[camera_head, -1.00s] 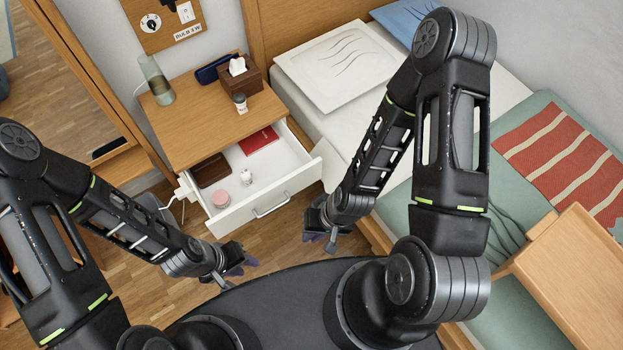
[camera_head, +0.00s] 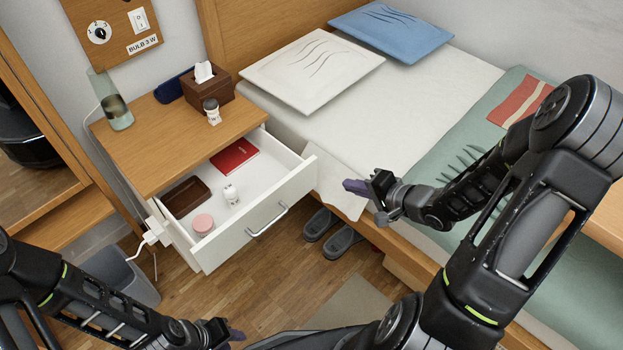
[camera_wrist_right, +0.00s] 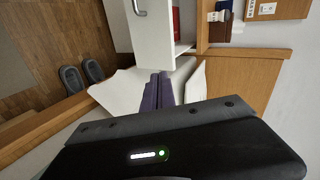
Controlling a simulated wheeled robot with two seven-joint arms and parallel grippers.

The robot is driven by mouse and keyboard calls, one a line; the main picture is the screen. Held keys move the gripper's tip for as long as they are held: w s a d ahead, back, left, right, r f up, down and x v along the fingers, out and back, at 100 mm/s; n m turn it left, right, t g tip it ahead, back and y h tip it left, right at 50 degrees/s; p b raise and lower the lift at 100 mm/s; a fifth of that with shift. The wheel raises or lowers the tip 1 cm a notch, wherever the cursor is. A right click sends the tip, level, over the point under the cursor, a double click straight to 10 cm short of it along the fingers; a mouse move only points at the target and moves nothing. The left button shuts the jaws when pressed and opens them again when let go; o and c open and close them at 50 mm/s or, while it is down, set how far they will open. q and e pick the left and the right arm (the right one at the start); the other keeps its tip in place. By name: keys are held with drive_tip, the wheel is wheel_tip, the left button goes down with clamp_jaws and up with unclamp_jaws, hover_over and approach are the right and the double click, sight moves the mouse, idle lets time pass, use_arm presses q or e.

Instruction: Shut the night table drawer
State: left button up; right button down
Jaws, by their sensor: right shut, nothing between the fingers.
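The night table (camera_head: 150,150) stands against the wall with its white drawer (camera_head: 272,195) pulled out. The drawer front carries a metal handle (camera_head: 267,221). Inside lie a red book (camera_head: 234,155), a brown tray (camera_head: 187,196), a small white bottle (camera_head: 231,194) and a pink-lidded jar (camera_head: 203,224). My right gripper (camera_head: 357,188) is right of the drawer front, apart from it, over the bed's edge. Its purple fingers (camera_wrist_right: 157,92) are shut and empty, with the drawer ahead in the wrist view (camera_wrist_right: 153,30). My left gripper (camera_head: 232,336) is low, in front of the drawer; its jaws are unclear.
A tissue box (camera_head: 208,87), a small jar (camera_head: 212,110) and a glass (camera_head: 117,112) stand on the table top. The bed (camera_head: 380,110) is to the right. Slippers (camera_head: 335,233) lie on the floor. A grey bin (camera_head: 125,280) stands at left, and a white plug and cable (camera_head: 155,233) hang beside the table.

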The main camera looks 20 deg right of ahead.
drive_tip(key=shift+w+m, duration=0.1)
drive_tip(key=shift+m, duration=0.5)
drive_tip(key=b, duration=0.6)
approach(306, 168)
drive_tip(key=w+f, duration=0.2)
drive_tip(key=w+a+f, duration=0.1)
drive_tip(key=f, duration=0.1)
drive_tip(key=shift+w+a, duration=0.15)
drive_tip(key=shift+w, duration=0.25)
drive_tip(key=shift+w+a, duration=0.25)
drive_tip(key=shift+w, duration=0.4)
drive_tip(key=shift+r, duration=0.1)
drive_tip(key=shift+w, duration=0.1)
